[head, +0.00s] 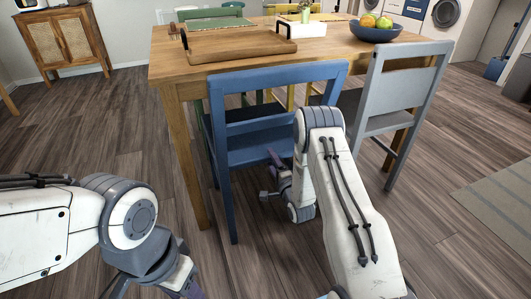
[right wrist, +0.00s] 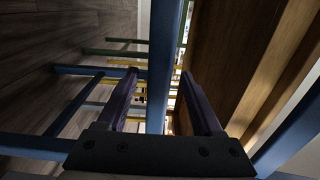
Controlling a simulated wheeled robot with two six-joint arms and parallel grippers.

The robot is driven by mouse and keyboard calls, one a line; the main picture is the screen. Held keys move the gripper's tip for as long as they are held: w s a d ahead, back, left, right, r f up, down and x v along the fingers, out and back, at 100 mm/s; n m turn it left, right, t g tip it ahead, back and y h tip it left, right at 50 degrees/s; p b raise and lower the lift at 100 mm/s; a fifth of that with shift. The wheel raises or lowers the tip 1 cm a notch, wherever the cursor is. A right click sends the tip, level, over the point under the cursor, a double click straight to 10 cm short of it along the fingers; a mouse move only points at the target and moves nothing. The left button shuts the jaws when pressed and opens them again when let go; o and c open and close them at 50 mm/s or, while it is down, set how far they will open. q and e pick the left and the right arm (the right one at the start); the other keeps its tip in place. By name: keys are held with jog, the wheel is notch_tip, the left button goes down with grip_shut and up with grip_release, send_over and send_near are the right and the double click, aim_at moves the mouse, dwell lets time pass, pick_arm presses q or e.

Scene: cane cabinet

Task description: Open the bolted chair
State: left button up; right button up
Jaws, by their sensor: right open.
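A blue chair (head: 283,75) stands at the near side of the wooden table, its back towards me. My right arm covers part of its right side. My right gripper (head: 270,178) is low at the chair's back, below its lower back rail. In the right wrist view the right gripper (right wrist: 160,108) is open, and a blue bar of the chair (right wrist: 160,60) runs between its two fingers. I cannot tell whether either finger touches it. My left gripper (head: 185,288) is at the bottom edge, mostly cut off. No bolt can be made out.
A grey chair (head: 408,88) stands right of the blue one. The wooden table (head: 168,70) holds a tray (head: 240,43) and a blue fruit bowl (head: 375,33). A cane cabinet (head: 65,42) is far left. The floor at left is clear.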

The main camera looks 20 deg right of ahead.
aim_at(266, 149)
jog(key=w+b, duration=0.1)
jog(key=w, duration=0.2)
jog(key=w+b, duration=0.1)
jog(key=w, duration=0.2)
jog(key=shift+a+f, duration=0.15)
jog(key=shift+w, duration=0.55)
grip_shut()
dwell(0.7)
